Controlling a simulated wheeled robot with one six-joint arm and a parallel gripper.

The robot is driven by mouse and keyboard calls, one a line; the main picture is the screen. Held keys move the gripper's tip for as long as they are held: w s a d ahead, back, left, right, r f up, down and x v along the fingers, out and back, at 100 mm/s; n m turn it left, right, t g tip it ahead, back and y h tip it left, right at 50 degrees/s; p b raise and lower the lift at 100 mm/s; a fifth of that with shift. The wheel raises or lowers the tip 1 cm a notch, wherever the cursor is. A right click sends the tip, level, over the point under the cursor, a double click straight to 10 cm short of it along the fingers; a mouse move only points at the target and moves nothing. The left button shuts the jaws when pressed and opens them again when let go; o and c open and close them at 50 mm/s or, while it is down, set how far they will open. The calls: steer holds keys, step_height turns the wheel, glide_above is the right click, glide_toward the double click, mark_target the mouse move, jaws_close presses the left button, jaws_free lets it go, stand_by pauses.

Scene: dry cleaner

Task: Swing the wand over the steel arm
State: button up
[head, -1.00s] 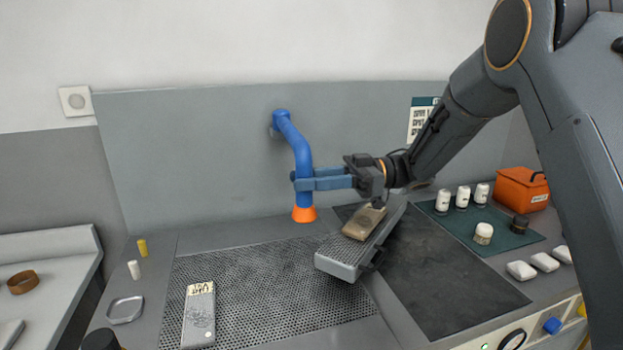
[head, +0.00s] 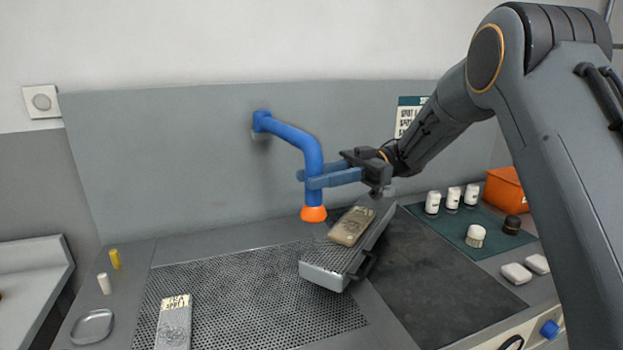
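The wand (head: 293,136) is a blue bent pipe on the grey back panel, with an orange nozzle (head: 313,214) pointing down. My gripper (head: 316,179) has its blue fingers shut around the wand's vertical part, just above the nozzle. The steel arm (head: 335,262) is a grey perforated sleeve-like board, standing above the worktop to the lower right of the nozzle. A tan brush or block (head: 352,226) lies on top of it. The nozzle is near the arm's far left edge in the picture; I cannot tell whether it is directly over it.
A perforated panel (head: 235,295) lies left of the steel arm, with a labelled grey slab (head: 174,322) on it. A dark mat (head: 440,275) lies right. A small tray (head: 92,326) is at left.

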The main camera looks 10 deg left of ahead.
steer(key=o, duration=0.4)
